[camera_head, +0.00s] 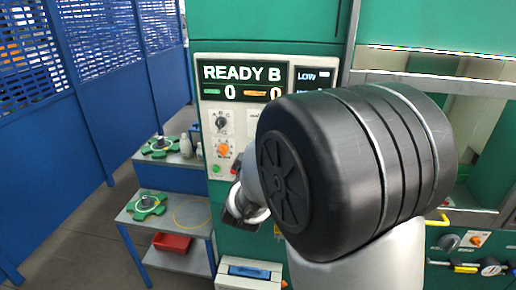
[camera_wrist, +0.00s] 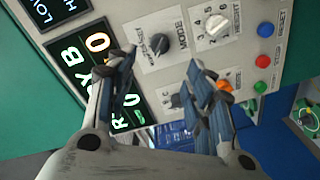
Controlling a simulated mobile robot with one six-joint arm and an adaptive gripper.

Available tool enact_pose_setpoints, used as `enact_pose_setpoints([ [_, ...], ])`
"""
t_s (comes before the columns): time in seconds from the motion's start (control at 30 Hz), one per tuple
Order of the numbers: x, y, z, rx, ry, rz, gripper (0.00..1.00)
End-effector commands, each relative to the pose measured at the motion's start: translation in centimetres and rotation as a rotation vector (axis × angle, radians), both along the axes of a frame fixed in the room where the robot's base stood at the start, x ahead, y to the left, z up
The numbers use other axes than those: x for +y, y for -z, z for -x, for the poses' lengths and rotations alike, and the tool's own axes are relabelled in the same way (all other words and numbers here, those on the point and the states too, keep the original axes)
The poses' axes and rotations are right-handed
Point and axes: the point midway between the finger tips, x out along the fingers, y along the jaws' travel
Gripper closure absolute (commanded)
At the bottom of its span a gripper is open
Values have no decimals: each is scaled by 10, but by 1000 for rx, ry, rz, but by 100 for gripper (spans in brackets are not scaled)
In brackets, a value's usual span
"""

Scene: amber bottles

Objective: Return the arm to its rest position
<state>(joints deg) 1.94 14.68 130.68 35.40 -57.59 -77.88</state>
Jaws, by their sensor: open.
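My gripper (camera_wrist: 160,95) is open and empty in the wrist view. Its two blue-grey padded fingers stand apart in front of a control panel (camera_wrist: 175,50). The panel has a black mode knob (camera_wrist: 158,44), a white selector knob (camera_wrist: 212,24) and several coloured buttons. I cannot tell how far the fingertips are from the panel, and no object is between them. In the head view my dark arm joint covers much of the centre and right. My gripper (camera_head: 236,215) shows only partly there, left of that joint and below the panel.
A green machine (camera_head: 270,25) carries a lit display (camera_head: 243,82) reading READY B. A grey cart (camera_head: 192,240) at the lower left holds a green fixture (camera_head: 147,205) and a red bin (camera_head: 172,242). A blue fence (camera_head: 100,70) stands at the left. Floor shows between fence and cart.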

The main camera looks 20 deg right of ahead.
Motion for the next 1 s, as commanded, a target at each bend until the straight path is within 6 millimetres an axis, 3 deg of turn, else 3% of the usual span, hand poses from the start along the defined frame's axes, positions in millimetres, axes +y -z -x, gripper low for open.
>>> enact_pose_setpoints([
  [0.67,7,1,7,0,-14,-22,52],
  [0.77,22,6,10,7,-70,-109,52],
  [0.87,50,16,19,38,-162,-270,52],
  [1.0,98,39,56,145,-274,-533,52],
])
